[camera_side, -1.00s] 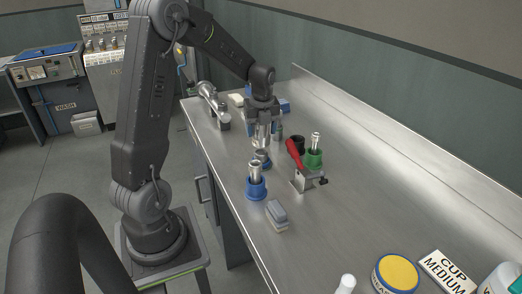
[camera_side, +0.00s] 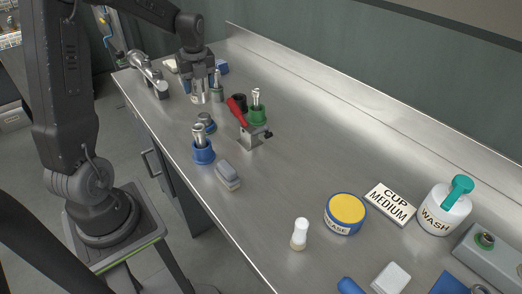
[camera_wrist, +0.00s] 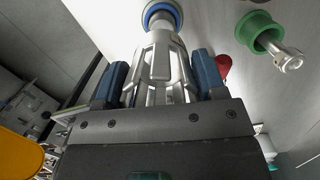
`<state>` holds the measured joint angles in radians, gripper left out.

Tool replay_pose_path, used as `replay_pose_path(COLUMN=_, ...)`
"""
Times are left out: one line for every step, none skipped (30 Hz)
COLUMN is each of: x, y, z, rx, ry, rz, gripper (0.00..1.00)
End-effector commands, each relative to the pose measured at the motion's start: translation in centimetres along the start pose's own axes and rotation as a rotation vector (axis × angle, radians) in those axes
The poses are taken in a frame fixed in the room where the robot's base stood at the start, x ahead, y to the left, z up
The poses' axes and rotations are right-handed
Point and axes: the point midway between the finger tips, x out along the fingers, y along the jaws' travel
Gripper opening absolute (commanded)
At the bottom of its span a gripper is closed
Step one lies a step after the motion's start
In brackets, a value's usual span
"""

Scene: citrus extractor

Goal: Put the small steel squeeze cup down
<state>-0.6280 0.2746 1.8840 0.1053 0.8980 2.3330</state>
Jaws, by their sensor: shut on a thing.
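My gripper (camera_side: 197,88) is shut on the small steel squeeze cup (camera_side: 199,97), near the far left part of the bench. In the wrist view the cup (camera_wrist: 165,68) is a slotted steel piece between my two blue-padded fingers. Its lower end in the side view is at or close to the bench top; I cannot tell whether it touches. That ring (camera_wrist: 163,12) lies beyond the cup's end in the wrist view.
A blue holder with a steel part (camera_side: 203,152), a grey block (camera_side: 228,176), a red-handled clamp (camera_side: 250,135) and a green holder (camera_side: 258,114) stand nearby. A steel tube fixture (camera_side: 150,75) is to the left. The bench middle (camera_side: 270,205) is clear.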

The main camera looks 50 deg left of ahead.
Motion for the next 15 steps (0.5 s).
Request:
replay_pose_path(x=-0.6, y=-0.1, z=0.2, rx=-0.001, ry=-0.005, rz=-0.005, gripper=0.22)
replay_pose_path(x=-0.9, y=-0.1, z=0.2, rx=-0.001, ry=-0.005, rz=-0.006, gripper=0.22)
replay_pose_path(x=-1.6, y=-0.1, z=0.3, rx=-0.001, ry=-0.006, rz=-0.006, gripper=0.22)
replay_pose_path(x=-2.1, y=-0.1, z=0.4, rx=-0.002, ry=-0.007, rz=-0.007, gripper=0.22)
replay_pose_path(x=-2.8, y=-0.1, z=0.4, rx=-0.002, ry=-0.007, rz=-0.007, gripper=0.22)
replay_pose_path(x=-3.3, y=-0.1, z=0.5, rx=-0.002, ry=-0.006, rz=-0.007, gripper=0.22)
replay_pose_path(x=-3.9, y=-0.1, z=0.6, rx=-0.002, ry=-0.006, rz=-0.007, gripper=0.22)
replay_pose_path(x=-4.4, y=-0.1, z=0.6, rx=-0.002, ry=-0.006, rz=-0.007, gripper=0.22)
replay_pose_path(x=-5.2, y=-0.1, z=0.7, rx=-0.002, ry=-0.006, rz=-0.007, gripper=0.22)
replay_pose_path(x=-5.1, y=-0.6, z=0.1, rx=0.004, ry=-0.002, rz=-0.005, gripper=0.22)
replay_pose_path(x=-5.0, y=-1.0, z=-0.3, rx=0.006, ry=0.0, rz=-0.004, gripper=0.22)
replay_pose_path(x=-5.0, y=-1.6, z=-0.9, rx=0.006, ry=0.001, rz=-0.004, gripper=0.22)
replay_pose_path(x=-5.1, y=-2.0, z=-1.3, rx=0.007, ry=0.002, rz=-0.004, gripper=0.22)
replay_pose_path(x=-5.2, y=-2.5, z=-1.8, rx=0.006, ry=0.002, rz=-0.004, gripper=0.22)
replay_pose_path(x=-5.2, y=-3.1, z=-2.5, rx=0.007, ry=0.003, rz=-0.004, gripper=0.22)
